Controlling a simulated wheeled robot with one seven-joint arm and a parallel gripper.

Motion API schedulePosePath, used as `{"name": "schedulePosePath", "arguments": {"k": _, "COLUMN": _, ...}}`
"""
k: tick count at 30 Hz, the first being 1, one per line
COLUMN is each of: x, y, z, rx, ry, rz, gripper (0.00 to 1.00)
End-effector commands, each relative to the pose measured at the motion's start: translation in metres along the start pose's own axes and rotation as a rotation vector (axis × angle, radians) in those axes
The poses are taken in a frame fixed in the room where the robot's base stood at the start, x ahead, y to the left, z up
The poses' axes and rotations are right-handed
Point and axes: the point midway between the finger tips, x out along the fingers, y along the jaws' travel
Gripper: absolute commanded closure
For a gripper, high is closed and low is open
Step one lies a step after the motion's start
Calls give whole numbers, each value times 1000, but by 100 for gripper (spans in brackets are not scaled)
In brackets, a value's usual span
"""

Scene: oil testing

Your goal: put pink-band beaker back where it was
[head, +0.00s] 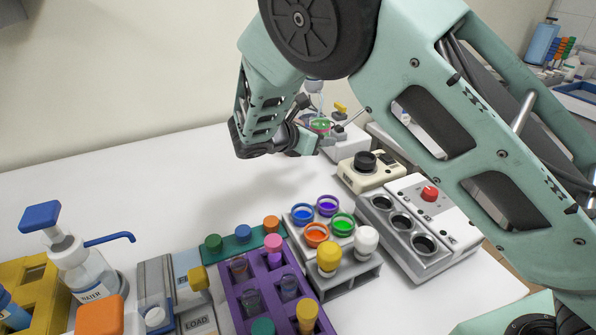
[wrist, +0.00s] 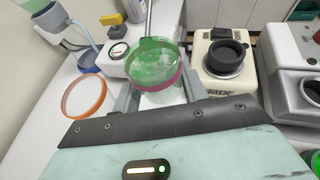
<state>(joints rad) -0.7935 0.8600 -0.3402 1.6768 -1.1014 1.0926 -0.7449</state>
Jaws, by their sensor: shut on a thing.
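The pink-band beaker (wrist: 184,75) holds green liquid and sits between the fingers of my gripper (wrist: 160,86), which is shut on it. In the wrist view, a thin grey rod rises at its far side, and a white device (wrist: 116,58) stands just beyond it to the left. In the head view, the beaker (head: 320,124) shows small at the tip of my gripper (head: 312,138), partly hidden by my arm. I cannot tell whether its base touches anything.
An orange-rimmed clear vessel (wrist: 68,103) is left of my gripper. The cream MIX machine (wrist: 222,82) with a black cup is to the right. In the head view, a purple rack (head: 240,292) and a grey three-well machine (head: 396,247) stand nearer. The white table (head: 130,190) is clear at left.

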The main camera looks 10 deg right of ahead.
Motion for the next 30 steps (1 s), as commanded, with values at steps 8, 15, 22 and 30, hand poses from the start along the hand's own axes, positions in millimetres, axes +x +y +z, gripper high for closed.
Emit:
{"name": "schedulePosePath", "arguments": {"k": 8, "x": 19, "y": -1, "z": -43, "rx": -5, "ry": 0, "rz": -2, "gripper": 81}}
{"name": "schedulePosePath", "arguments": {"k": 15, "x": 26, "y": 0, "z": -62, "rx": -3, "ry": 0, "rz": -1, "gripper": 81}}
{"name": "schedulePosePath", "arguments": {"k": 22, "x": 38, "y": 0, "z": -88, "rx": -3, "ry": -1, "rz": -1, "gripper": 81}}
{"name": "schedulePosePath", "arguments": {"k": 30, "x": 38, "y": 0, "z": -90, "rx": -1, "ry": 0, "rz": 0, "gripper": 81}}
